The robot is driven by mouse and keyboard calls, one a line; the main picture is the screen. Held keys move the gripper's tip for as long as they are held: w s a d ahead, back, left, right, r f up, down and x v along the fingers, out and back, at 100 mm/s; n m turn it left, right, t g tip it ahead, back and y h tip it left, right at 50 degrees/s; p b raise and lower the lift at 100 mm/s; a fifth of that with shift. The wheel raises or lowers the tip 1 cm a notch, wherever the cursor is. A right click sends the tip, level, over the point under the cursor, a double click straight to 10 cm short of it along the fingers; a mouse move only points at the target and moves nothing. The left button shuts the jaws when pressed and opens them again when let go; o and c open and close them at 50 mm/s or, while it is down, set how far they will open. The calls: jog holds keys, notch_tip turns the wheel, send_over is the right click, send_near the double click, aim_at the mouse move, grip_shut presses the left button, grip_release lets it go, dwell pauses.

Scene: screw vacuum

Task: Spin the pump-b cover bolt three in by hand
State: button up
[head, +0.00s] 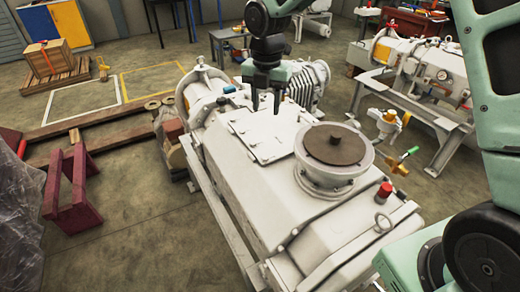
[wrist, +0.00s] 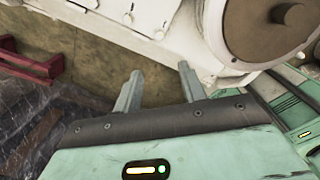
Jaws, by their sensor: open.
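A large white pump (head: 235,182) fills the middle of the head view. A flat rectangular cover plate (head: 266,150) lies on its top, with small bolt-like spots at its edges. I cannot tell which spot is bolt three. My gripper (head: 266,106) points down above the far part of this plate, with its two fingers apart and nothing between them. In the wrist view my gripper (wrist: 160,72) is open and empty. Small bolt heads (wrist: 128,18) show on a white surface beyond the left finger. No label marks the pump as pump-b.
A raised round flange with a brown disc (head: 333,146) stands on the pump close to my gripper. A red cap (head: 384,191) and a lifting eye are nearer. A motor (head: 309,84) stands behind; another pump (head: 425,75) stands right. A red stand (head: 70,195) is left.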

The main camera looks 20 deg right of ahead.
aim_at(265, 158)
notch_tip(265, 158, down, 18)
jog(key=p, duration=0.3)
jog(key=shift+r, duration=0.25)
grip_shut()
